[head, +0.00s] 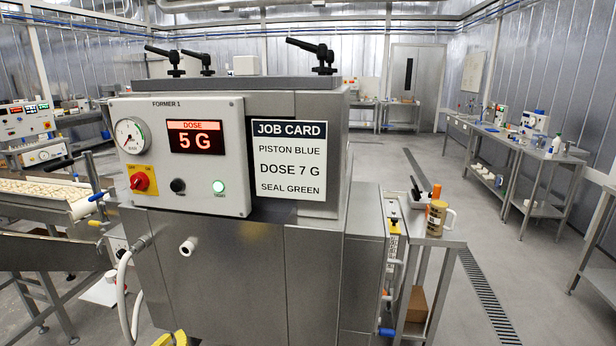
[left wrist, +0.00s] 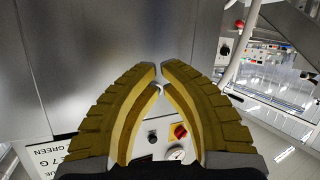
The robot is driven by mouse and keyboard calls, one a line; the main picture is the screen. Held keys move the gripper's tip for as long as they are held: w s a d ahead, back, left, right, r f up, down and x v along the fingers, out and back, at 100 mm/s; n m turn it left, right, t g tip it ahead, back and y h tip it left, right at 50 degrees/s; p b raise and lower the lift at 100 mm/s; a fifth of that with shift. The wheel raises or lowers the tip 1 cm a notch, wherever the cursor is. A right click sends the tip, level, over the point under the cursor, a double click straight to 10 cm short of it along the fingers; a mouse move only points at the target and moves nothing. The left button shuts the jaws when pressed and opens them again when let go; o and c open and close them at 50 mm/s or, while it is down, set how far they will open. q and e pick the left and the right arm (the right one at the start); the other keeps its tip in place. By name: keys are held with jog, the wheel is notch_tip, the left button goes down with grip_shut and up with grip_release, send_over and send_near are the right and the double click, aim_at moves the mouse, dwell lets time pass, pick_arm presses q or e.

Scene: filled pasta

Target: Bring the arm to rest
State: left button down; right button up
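The top of what looks like my left gripper (head: 170,339) shows as yellow at the bottom edge of the head view, low in front of the former's grey body (head: 225,285). In the left wrist view the two yellow fingers of my left gripper (left wrist: 159,70) bow towards each other, and their tips nearly meet. I see nothing gripped between them. The former's white spout (head: 188,247) also shows between the fingers in the left wrist view (left wrist: 158,88), apparently behind them. My right gripper is in neither view.
The former's control panel (head: 180,155) reads dose 5 G; the job card (head: 289,160) says dose 7 G. A conveyor (head: 45,193) with pasta stands at left. A small side table (head: 420,232) holding a tan mug (head: 437,218) is at right. The floor (head: 470,200) beyond is open.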

pick_arm(q)
jog(key=s+d+f+m+g+y, duration=0.1)
jog(key=s+f+m+g, duration=0.45)
jog(key=s, duration=0.75)
jog(key=s+f+m+g+y, duration=0.1)
jog(key=s+f+m+g, duration=0.1)
jog(key=s+f+m, duration=0.9)
jog(key=s+d+f+n+g+h, duration=0.1)
jog(key=s+d+f+n, duration=0.1)
jog(key=f, duration=0.7)
jog(key=s+d+f+n+h, duration=0.1)
jog(key=s+d+f+n, duration=0.1)
jog(key=f, duration=0.8)
jog(key=s+d+f+n+g+h, duration=0.1)
jog(key=d+f+n, duration=0.1)
jog(key=f, duration=0.7)
jog(key=s+f+n+g+h, duration=0.2)
jog(key=s+f+g, duration=0.1)
jog(key=s+f, duration=1.7)
jog(key=shift+s+a+f, duration=0.15)
jog(key=shift+s+f, duration=0.15)
jog(key=shift+s, duration=0.8)
jog(key=shift+n, duration=0.25)
